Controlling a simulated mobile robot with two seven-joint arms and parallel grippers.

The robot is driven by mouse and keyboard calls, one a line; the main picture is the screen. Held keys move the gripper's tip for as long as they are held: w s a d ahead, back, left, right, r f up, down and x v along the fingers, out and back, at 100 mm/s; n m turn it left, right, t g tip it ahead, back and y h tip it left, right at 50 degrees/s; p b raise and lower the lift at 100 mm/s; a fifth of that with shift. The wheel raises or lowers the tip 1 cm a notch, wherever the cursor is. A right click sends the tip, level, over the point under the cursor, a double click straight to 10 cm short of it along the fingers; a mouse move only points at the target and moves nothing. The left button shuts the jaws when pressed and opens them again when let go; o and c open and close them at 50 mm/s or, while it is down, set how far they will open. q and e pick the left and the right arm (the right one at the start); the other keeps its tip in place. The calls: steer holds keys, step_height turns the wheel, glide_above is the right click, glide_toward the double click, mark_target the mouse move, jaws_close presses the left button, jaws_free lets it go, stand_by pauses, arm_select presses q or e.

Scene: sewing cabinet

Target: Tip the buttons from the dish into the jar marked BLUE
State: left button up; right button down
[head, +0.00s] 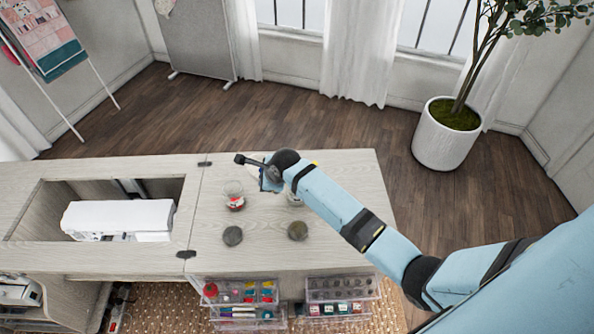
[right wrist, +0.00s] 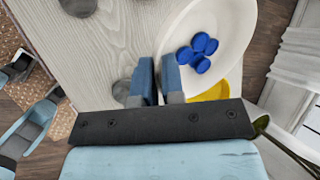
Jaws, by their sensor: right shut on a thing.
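The white dish (right wrist: 232,30) holds several blue buttons (right wrist: 198,54) in the right wrist view. My right gripper (right wrist: 157,76) is shut on the dish's rim. In the head view my right gripper (head: 268,178) is above the cabinet top, just right of a clear jar (head: 235,196) with red contents. A second clear jar (head: 294,199) is partly hidden behind my right arm, and I cannot read a mark on either jar. The dish is mostly hidden by my arm in the head view. My left gripper is not in view.
Two dark round pieces, one on the left (head: 232,236) and one on the right (head: 297,230), lie in front of the jars. A white sewing machine (head: 118,219) sits in the cabinet's opening. Clear drawers (head: 240,302) stand below the front edge. Something yellow (right wrist: 218,91) shows beside the dish.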

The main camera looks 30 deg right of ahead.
steer(key=shift+d+r, duration=0.15)
steer(key=shift+r, duration=0.2)
steer(key=shift+s+d+r+y, duration=0.1)
steer(key=shift+d+r+y, duration=0.3)
steer(key=shift+y, duration=0.1)
steer(key=shift+s+d+r+m+t+y, duration=0.1)
steer(key=shift+d+r+m+t+y, duration=0.1)
steer(key=shift+d+y, duration=0.2)
steer(key=shift+s+d+r+m+t+y, duration=0.1)
steer(key=shift+d+r+t+y, duration=0.15)
steer(key=shift+d, duration=0.25)
steer(key=shift+s+d+f+t+y, duration=0.2)
steer(key=shift+d+f+y, duration=0.3)
steer(key=shift+y, duration=0.35)
steer(key=shift+s+d+r+m+t+y, duration=0.1)
steer(key=shift+d+r+m+t+y, duration=0.35)
steer(key=shift+y, duration=0.65)
stand_by(0.8)
steer(key=shift+d+b, duration=0.25)
steer(key=shift+b, duration=0.55)
steer(key=shift+m, duration=0.25)
